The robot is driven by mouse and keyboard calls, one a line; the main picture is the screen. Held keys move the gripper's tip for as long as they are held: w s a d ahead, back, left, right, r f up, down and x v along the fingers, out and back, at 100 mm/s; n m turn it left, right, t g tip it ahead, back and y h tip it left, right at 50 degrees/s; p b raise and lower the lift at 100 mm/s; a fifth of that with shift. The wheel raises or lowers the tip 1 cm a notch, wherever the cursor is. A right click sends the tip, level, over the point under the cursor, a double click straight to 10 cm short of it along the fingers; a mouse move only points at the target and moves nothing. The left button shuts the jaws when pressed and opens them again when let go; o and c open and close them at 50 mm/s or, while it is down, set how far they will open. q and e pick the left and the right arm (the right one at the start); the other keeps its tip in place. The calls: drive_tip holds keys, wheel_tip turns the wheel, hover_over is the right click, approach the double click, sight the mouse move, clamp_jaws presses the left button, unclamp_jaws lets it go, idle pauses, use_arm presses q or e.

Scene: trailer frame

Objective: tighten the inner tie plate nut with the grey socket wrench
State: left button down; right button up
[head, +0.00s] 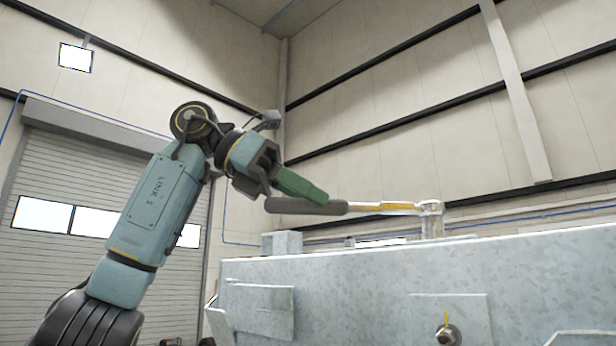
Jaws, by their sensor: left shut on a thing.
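The socket wrench (305,206) has a dark grey handle, a yellow section on its shaft and a silver head. It lies nearly level above the top edge of the galvanized trailer frame (345,285). Its head and socket (432,218) point down at the right, behind that edge. The inner tie plate nut cannot be made out; the frame wall hides what is under the socket, so I cannot tell whether they touch. My left gripper (318,196), with green fingers, is shut on the wrench handle. My right gripper is out of view.
A bolt with a nut (447,335) and a yellow mark sits on a plate on the frame's near face. A grey block (282,243) rises at the frame's left top. A roller door (90,185) stands behind at left. The space above the frame looks free.

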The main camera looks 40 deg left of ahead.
use_arm(q)
drive_tip(key=shift+w+a, duration=0.2)
drive_tip(key=shift+w, duration=0.05)
drive_tip(key=shift+p, duration=0.3)
drive_tip(key=w+a+m+g+h+p, duration=0.1)
drive_tip(key=w+m+p, duration=0.1)
drive_tip(key=p, duration=0.2)
drive_tip(key=shift+a+g, duration=0.2)
drive_tip(key=shift+g, duration=0.2)
drive_tip(key=shift+w, duration=0.1)
